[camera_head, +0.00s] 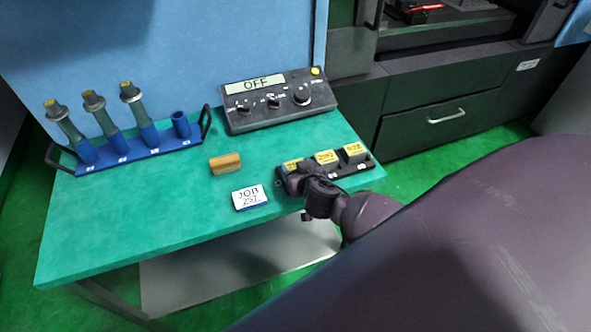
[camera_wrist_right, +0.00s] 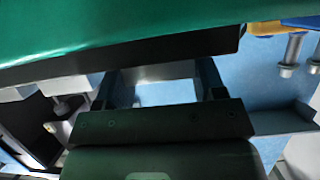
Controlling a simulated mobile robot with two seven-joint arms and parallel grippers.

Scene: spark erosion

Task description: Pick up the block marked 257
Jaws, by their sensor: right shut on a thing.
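A dark holder (camera_head: 362,167) near the table's right front edge carries three dark blocks with yellow labels: a left one (camera_head: 292,165), a middle one (camera_head: 326,157) and a right one (camera_head: 355,149). The label numbers are too small to read surely. A white card (camera_head: 249,197) reading JOB 257 lies left of the holder. My right gripper (camera_head: 311,186) is at the holder's front left, shut on a block; its fingers are largely hidden, so which block is unclear. The right wrist view shows the gripper's fingers (camera_wrist_right: 160,88) spaced apart. My left gripper is out of view.
A wooden block (camera_head: 225,164) lies behind the card. A control box (camera_head: 278,100) reading OFF stands at the back, with a blue rack (camera_head: 130,153) of several holders to its left. A dark cabinet (camera_head: 440,120) stands right of the table. The front left tabletop is clear.

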